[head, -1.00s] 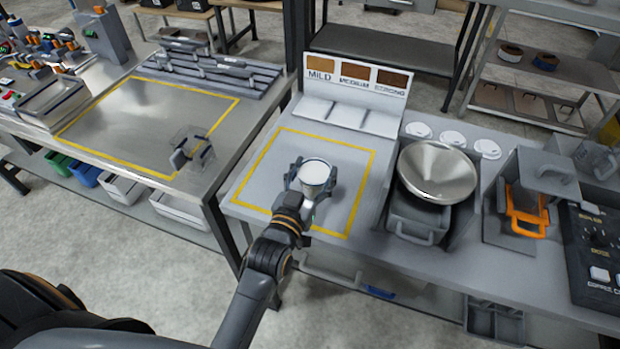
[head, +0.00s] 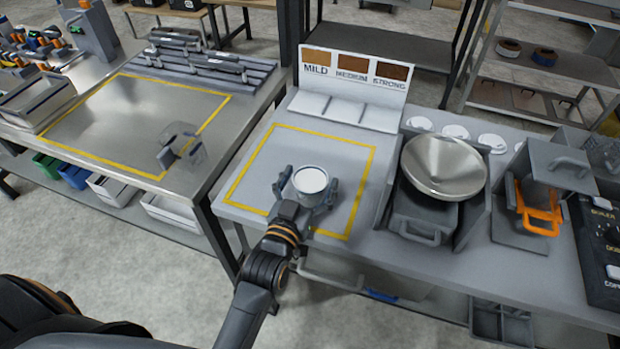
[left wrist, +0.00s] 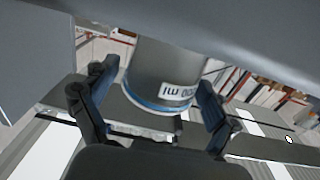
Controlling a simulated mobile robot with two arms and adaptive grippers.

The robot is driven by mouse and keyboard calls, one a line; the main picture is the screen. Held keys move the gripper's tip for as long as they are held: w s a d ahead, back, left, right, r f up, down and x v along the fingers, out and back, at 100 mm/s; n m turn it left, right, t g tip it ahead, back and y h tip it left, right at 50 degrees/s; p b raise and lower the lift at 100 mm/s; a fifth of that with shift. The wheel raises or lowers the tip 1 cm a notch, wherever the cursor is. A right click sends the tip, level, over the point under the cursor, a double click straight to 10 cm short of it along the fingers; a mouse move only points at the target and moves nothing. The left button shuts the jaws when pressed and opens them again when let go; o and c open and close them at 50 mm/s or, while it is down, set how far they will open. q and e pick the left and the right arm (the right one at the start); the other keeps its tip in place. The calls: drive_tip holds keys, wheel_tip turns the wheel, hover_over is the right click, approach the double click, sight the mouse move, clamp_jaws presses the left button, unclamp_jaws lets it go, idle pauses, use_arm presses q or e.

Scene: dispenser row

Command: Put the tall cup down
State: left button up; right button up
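The tall cup (head: 310,181) is pale with a blue band near its rim, and it stands inside the yellow-outlined square on the grey counter (head: 262,172). In the left wrist view the cup (left wrist: 162,80) shows upside down, with part of an "ml" label visible. My left gripper (head: 308,190) has one finger on each side of the cup. In the left wrist view its fingers (left wrist: 158,105) are spread, with a narrow gap showing beside the cup. The cup's base is hidden in the head view. My right gripper is not in view.
Behind stands a rack labelled MILD, MEDIUM, STRONG (head: 352,90). A metal funnel bowl (head: 443,165) and an orange-handled unit (head: 540,210) are to the right. The left table (head: 130,115) has another yellow outline and a see-through object (head: 180,148). Counter space left of the cup is clear.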

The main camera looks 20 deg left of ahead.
use_arm(q)
drive_tip(key=shift+r, duration=0.15)
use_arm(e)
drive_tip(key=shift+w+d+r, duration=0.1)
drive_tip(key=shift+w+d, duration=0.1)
use_arm(q)
drive_tip(key=shift+s, duration=0.2)
drive_tip(key=s+b, duration=0.2)
drive_tip(key=s, duration=0.9)
drive_tip(key=shift+s+a, duration=0.3)
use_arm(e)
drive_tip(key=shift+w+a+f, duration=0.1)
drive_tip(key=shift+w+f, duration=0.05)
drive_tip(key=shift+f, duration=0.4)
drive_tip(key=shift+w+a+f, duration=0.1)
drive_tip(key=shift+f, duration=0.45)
